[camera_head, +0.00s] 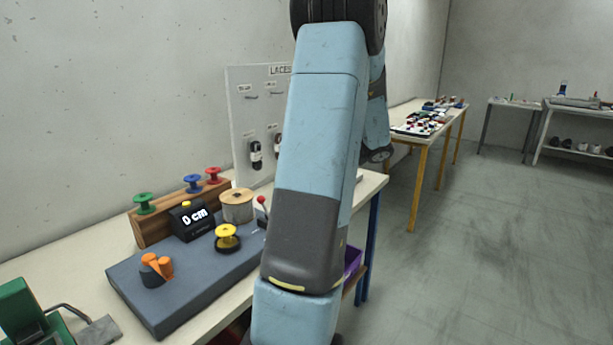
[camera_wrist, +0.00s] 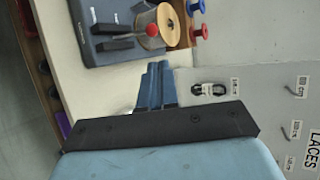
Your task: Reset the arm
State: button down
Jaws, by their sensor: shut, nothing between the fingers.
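My arm (camera_head: 318,150) crosses the middle of the head view and hides part of the bench behind it. My gripper (camera_wrist: 157,66) shows in the wrist view as two blue fingers closed together in front of a black bar, with nothing between them. It is over or in front of the workbench, apart from the things on it as far as I can tell. The gripper itself cannot be made out in the head view.
A LACES board (camera_head: 243,120) stands behind. Floor at right is clear.

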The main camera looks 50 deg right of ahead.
dwell(0.4)
jog(key=w+a+r+n+g, duration=0.2)
jog(key=a+r+n+g, duration=0.1)
jog(key=a, duration=0.9)
jog(key=w+a+r+n+g, duration=0.2)
jog(key=a+r+n+g, duration=0.1)
jog(key=a, duration=1)
jog(key=s+a+r+n+h, duration=0.2)
jog(key=s+a+n+h, duration=0.1)
jog(key=s+a, duration=0.3)
jog(key=s+a+r+n+t+h, duration=0.1)
jog(key=s+a+n, duration=0.4)
jog(key=a, duration=0.6)
jog(key=shift+s+a+r+n+h, duration=0.3)
jog(key=shift+s+r+h, duration=0.25)
jog(key=shift+h, duration=0.65)
